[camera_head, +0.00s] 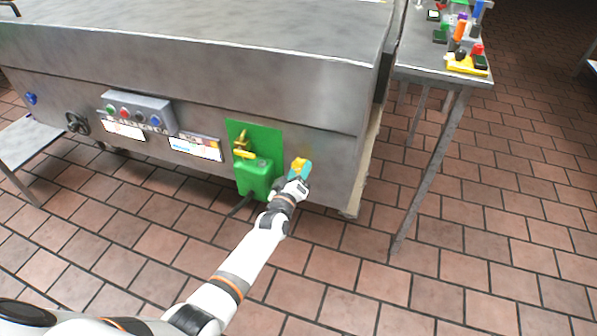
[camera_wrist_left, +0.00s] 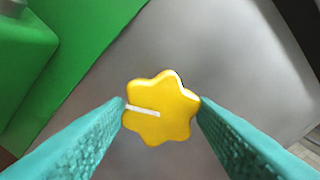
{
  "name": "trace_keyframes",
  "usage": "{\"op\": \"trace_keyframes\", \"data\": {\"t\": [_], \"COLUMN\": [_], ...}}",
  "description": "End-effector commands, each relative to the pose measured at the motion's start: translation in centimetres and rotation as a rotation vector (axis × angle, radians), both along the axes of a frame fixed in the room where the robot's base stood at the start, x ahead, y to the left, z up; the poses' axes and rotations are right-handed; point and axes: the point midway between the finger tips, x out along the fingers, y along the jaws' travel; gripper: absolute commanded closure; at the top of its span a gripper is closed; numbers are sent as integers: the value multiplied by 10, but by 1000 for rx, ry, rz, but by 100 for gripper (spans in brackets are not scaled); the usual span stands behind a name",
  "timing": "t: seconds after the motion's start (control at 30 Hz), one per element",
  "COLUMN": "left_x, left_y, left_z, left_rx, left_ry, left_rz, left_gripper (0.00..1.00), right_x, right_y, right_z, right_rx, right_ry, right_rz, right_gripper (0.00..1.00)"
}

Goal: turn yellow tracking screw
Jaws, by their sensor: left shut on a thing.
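The yellow tracking screw (camera_head: 298,164) is a lobed knob on the front of the steel machine, right of the green panel. In the left wrist view the knob (camera_wrist_left: 160,110) faces me, with a white line pointing left from its middle. My left gripper (camera_head: 301,171) is at the knob. Its teal fingers (camera_wrist_left: 162,112) are on either side of the knob and shut on it. The fingers cover the knob's left and right edges a little. My right gripper is in neither view.
A green box (camera_head: 256,180) with a brass valve (camera_head: 243,141) and yellow handle sits just left of the screw. A button box (camera_head: 138,110), two label panels and a black handwheel (camera_head: 77,123) are further left. A side table (camera_head: 440,78) with several coloured items stands right. Tiled floor is clear in front.

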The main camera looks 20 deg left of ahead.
Motion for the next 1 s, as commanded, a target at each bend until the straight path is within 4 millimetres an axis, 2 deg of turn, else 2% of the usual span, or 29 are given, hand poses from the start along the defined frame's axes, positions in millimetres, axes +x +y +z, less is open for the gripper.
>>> {"op": "trace_keyframes", "data": {"t": [0.43,0.47,0.57,0.87,0.97,1.0], "left_x": [-1,-1,-1,-1,-6,-9], "left_y": [-1,-1,-1,0,0,0], "left_z": [-3,-3,-3,-1,0,0], "left_rx": [9,9,9,8,8,8], "left_ry": [5,5,5,2,2,3], "left_rz": [-1,-1,-1,-1,-1,0], "left_gripper": [72,46,29,27,27,27], "right_x": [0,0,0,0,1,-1], "right_y": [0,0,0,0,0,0], "right_z": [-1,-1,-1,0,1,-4], "right_rx": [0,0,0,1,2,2], "right_ry": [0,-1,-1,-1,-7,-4], "right_rz": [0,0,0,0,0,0], "right_gripper": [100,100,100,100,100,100]}}
